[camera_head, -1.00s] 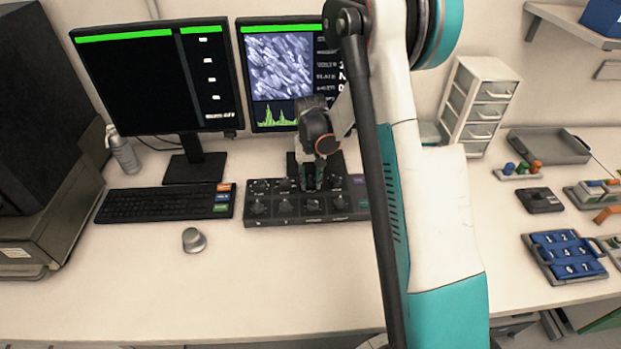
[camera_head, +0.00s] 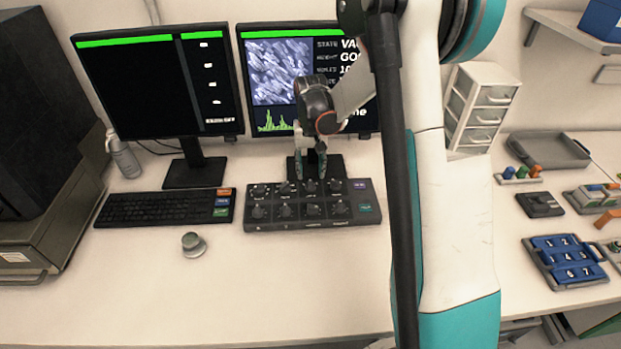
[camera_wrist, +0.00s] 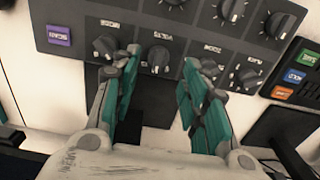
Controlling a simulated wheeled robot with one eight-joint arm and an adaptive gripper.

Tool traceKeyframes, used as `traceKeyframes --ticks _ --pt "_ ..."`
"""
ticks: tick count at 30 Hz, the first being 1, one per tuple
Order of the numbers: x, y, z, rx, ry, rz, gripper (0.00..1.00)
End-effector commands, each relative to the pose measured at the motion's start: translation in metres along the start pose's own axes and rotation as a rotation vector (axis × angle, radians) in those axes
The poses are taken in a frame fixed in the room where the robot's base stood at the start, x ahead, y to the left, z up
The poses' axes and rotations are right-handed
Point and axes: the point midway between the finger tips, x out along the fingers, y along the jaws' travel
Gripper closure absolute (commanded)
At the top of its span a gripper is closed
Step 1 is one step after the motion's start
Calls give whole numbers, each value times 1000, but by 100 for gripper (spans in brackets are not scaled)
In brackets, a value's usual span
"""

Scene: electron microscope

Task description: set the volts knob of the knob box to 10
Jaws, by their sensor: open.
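The knob box (camera_head: 275,221) is a dark panel with two rows of black knobs, lying on the desk in front of the right monitor. Its face also shows in the wrist view (camera_wrist: 140,22), with a purple button at one end. My gripper (camera_head: 311,178) is open and empty over the box's back row. In the wrist view its teal fingers (camera_wrist: 160,72) stand apart, with one back-row knob (camera_wrist: 158,58) seen between and beyond the tips. Other knobs sit close beside each finger.
A keyboard (camera_head: 160,207) lies left of the box and a small grey round knob device (camera_head: 193,243) in front of it. Two monitors stand behind; the right monitor (camera_head: 278,75) is close behind my gripper. The desk front is clear. A blue numbered tray (camera_head: 565,262) lies at the right.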

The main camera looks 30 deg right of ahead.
Motion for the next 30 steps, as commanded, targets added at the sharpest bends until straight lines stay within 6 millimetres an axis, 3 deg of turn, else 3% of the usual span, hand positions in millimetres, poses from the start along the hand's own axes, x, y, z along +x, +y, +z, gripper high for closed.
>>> traceKeyframes --ticks 3,9,30 --pt "-24 0 0 0 0 0 59" --pt "-48 0 0 0 0 0 59" --pt "-57 -1 2 -3 5 -1 59"
